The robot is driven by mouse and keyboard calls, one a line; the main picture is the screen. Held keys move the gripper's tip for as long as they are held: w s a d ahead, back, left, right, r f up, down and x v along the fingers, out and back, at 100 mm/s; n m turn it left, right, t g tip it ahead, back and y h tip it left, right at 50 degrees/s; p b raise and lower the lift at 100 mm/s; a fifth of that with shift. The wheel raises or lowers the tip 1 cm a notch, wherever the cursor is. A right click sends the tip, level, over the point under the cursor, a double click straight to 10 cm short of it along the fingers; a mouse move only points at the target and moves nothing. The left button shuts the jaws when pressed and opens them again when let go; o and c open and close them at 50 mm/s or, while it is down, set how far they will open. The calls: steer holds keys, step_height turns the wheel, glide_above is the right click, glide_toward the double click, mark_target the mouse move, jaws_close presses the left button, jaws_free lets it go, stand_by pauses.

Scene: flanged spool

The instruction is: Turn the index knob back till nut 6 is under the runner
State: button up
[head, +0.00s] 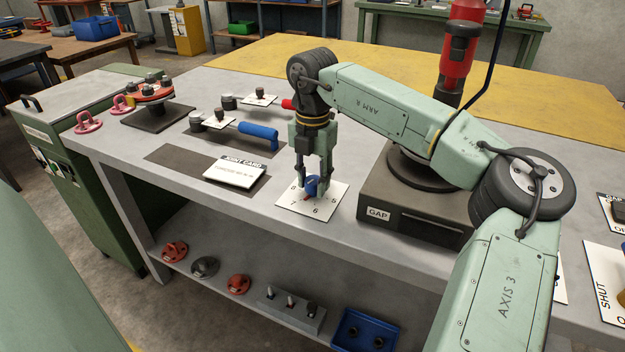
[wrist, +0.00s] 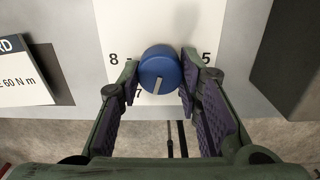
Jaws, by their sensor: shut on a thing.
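The blue index knob (head: 312,186) sits on a white number card (head: 330,204) near the bench's front edge. My gripper (head: 312,181) points down with its fingers on both sides of the knob. In the wrist view the knob (wrist: 159,62) is between the fingers (wrist: 160,68), and its pale line points down and slightly left, toward the printed 7. The 8 and 5 also show there; the 6 is hidden. A red and black upright tool (head: 462,45), perhaps the runner, stands behind my arm. No nut 6 can be made out.
A dark box marked GAP (head: 415,208) stands close right of the card. A torque card (head: 236,172) lies left, with a blue-handled tool (head: 258,133) behind it. A red part sits on a dark block (head: 158,117) at the far left.

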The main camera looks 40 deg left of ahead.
mark_target(314, 180)
steer(key=n, duration=0.4)
steer(key=shift+n, duration=0.3)
steer(key=n, duration=0.4)
steer(key=shift+w+d, duration=0.1)
stand_by(0.4)
steer(key=o, duration=1.1)
steer(key=shift+o, duration=0.2)
steer(key=shift+n, duration=0.3)
steer(key=shift+r, duration=0.1)
step_height(314, 180, up, 12)
